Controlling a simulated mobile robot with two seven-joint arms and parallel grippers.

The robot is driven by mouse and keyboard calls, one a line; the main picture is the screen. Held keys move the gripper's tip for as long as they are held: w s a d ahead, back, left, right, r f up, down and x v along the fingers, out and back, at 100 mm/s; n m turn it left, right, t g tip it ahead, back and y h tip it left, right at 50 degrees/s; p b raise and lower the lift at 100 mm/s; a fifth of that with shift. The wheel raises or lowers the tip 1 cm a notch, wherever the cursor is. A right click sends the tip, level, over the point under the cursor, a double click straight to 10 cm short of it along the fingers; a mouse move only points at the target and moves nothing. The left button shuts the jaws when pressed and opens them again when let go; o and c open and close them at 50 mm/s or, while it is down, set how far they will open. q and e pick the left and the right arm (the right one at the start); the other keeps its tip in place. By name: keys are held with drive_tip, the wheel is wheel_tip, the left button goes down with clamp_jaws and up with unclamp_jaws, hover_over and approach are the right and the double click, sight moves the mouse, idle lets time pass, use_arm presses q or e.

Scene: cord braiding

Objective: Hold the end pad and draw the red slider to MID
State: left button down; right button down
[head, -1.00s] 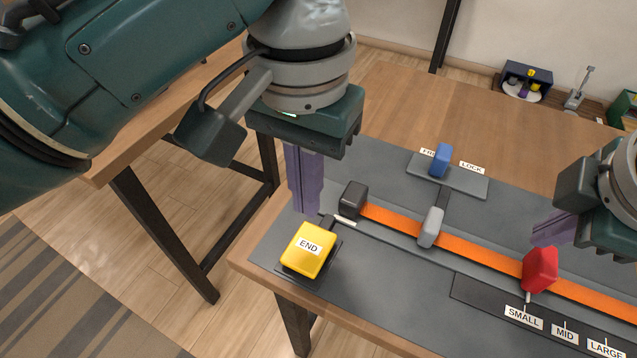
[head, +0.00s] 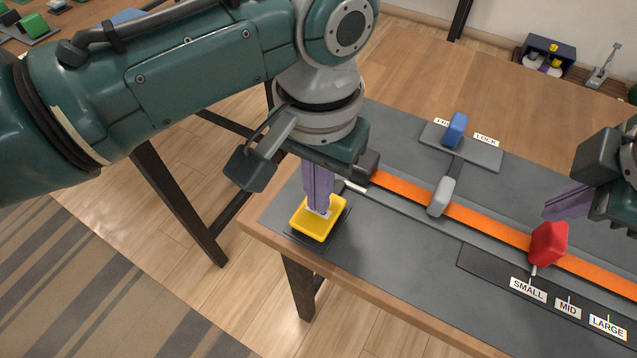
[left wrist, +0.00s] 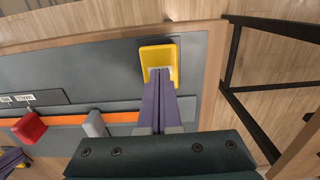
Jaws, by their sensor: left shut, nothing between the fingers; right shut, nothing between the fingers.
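The yellow end pad (head: 313,226) sits at the near left corner of the grey board; it also shows in the left wrist view (left wrist: 158,55). My left gripper (head: 319,211) is shut and points down, its fingertips at the pad and covering most of the label. The red slider (head: 549,244) stands on the orange cord (head: 489,224), its pointer at SMALL (head: 528,290). The MID label (head: 568,309) is just right of that. My right gripper (head: 550,213) is shut, just behind and above the red slider, with no clear contact. The red slider also shows in the left wrist view (left wrist: 29,127).
A grey slider block (head: 440,196) stands on the cord, left of the red one. Behind it is a blue lever (head: 455,131) on a grey plate, between two labels, one reading LOCK. The LARGE label (head: 608,326) lies at the right. Small items stand at the far right back.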

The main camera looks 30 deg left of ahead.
use_arm(q)
drive_tip(key=shift+f, duration=0.1)
drive_tip(key=shift+f, duration=0.8)
use_arm(e)
drive_tip(key=shift+f, duration=2.75)
